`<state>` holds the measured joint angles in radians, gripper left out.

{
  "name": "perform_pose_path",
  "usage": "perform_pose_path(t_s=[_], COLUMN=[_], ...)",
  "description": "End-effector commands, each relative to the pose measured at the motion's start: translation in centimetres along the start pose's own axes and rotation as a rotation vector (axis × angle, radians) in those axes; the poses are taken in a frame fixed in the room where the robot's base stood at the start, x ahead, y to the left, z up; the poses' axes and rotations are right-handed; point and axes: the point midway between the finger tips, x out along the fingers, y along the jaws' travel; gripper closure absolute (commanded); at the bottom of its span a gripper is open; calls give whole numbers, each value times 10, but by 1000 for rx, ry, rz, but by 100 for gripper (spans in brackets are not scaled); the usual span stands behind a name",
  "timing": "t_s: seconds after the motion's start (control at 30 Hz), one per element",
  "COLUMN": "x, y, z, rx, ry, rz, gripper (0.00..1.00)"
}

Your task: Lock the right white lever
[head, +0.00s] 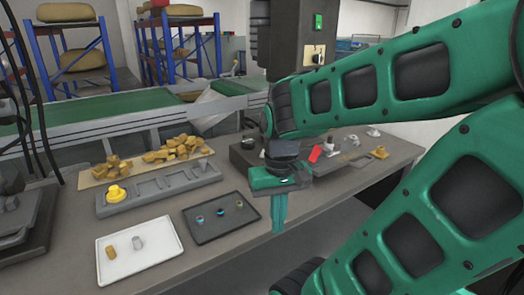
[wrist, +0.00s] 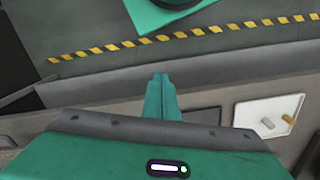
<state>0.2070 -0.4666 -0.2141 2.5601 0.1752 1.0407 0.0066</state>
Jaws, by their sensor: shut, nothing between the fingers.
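My gripper (head: 279,228) hangs fingers down in front of the bench's front edge, with its fingers together and nothing between them. Its closed fingers (wrist: 160,78) also show in the wrist view, over the edge and the floor. Behind and to the right of it, small white pieces stand on the bench: one (head: 354,140) near the middle and one (head: 373,132) farther right. They may be the white levers, but they are too small to tell their shape or position. My gripper is well apart from both. No lever shows in the wrist view.
A red piece (head: 315,154) and a yellow piece (head: 381,153) are near the white ones. On the left are a white tray (head: 108,270), a dark tray (head: 205,237) and a grey holder (head: 145,203). A dark box (head: 243,157) stands behind my gripper.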

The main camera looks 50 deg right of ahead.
Motion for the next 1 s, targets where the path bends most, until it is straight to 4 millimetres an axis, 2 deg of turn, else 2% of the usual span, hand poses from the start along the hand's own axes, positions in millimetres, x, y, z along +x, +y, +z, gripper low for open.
perform_pose_path(t_s=[0.2, 0.27, 0.37, 0.47, 0.73, 1.0], x=[0, -4, -6, -6, -12, -24], y=[0, 5, 6, 5, 12, 37], z=[0, 8, 2, -15, -86, -158], rx=[0, 10, 80, 228, 877, 1561], ry=[0, 11, 27, 54, 140, 150], rz=[0, -8, -18, -43, -199, -445], gripper=[100, 100, 100, 100, 100, 100])
